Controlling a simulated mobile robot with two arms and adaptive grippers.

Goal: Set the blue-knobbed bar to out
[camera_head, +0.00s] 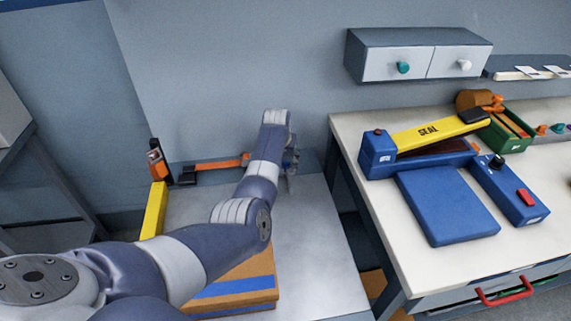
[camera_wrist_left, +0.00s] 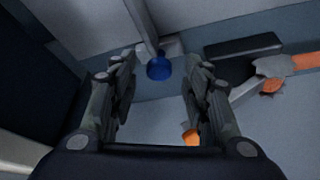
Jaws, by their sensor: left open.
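The blue knob (camera_wrist_left: 159,69) shows in the left wrist view at the lower end of a thin grey bar (camera_wrist_left: 145,27). My left gripper (camera_wrist_left: 163,85) is open, with one finger on each side of the knob in the picture. I see no contact, and I cannot tell how far the knob is beyond the fingertips. In the head view my left gripper (camera_head: 291,162) is at the back of the grey table, mostly hidden by its own wrist. I cannot make out the blue-knobbed bar there. My right gripper is not in view.
An orange bar (camera_head: 220,163) with a dark end lies along the grey table's back edge. A yellow post (camera_head: 154,209) stands at its left. A cardboard box (camera_head: 240,286) sits under my arm. The white bench (camera_head: 385,245) at right holds a blue sealer (camera_head: 378,155).

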